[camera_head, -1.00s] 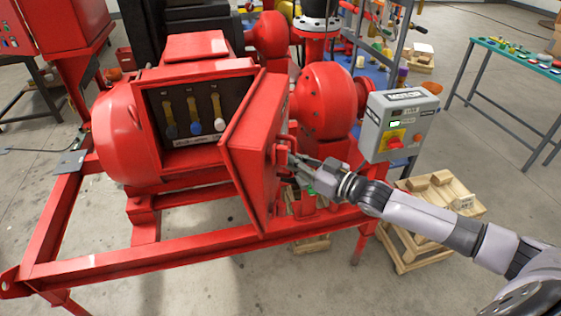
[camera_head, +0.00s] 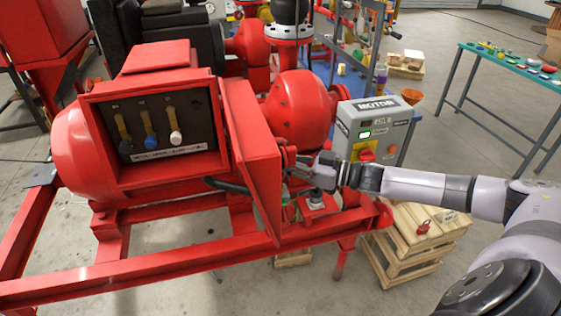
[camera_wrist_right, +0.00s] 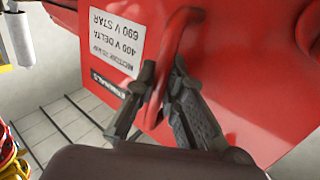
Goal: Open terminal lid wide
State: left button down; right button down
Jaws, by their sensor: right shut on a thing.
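The red terminal box (camera_head: 150,178) on the motor stands open. Inside are several terminals with yellow, blue and white parts above a white label strip (camera_head: 170,152). Its red terminal lid (camera_head: 256,150) is swung out at the box's right side, clear of the opening. My right gripper (camera_head: 300,166) is at the lid's outer face, shut on the red lid handle. In the right wrist view my right gripper (camera_wrist_right: 160,82) has its fingers around the curved lid handle (camera_wrist_right: 184,30), beside a white voltage label (camera_wrist_right: 117,42). My left gripper is out of view.
A grey motor control box (camera_head: 372,130) with a red knob stands right of the lid, close behind my right arm. The red skid frame rail (camera_head: 150,272) runs below. A wooden pallet (camera_head: 415,245) with a red padlock (camera_head: 423,227) stands at right.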

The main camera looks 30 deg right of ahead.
jog(key=c, duration=1.6)
grip_release()
jog(key=shift+c, duration=0.2)
jog(key=v, duration=1.2)
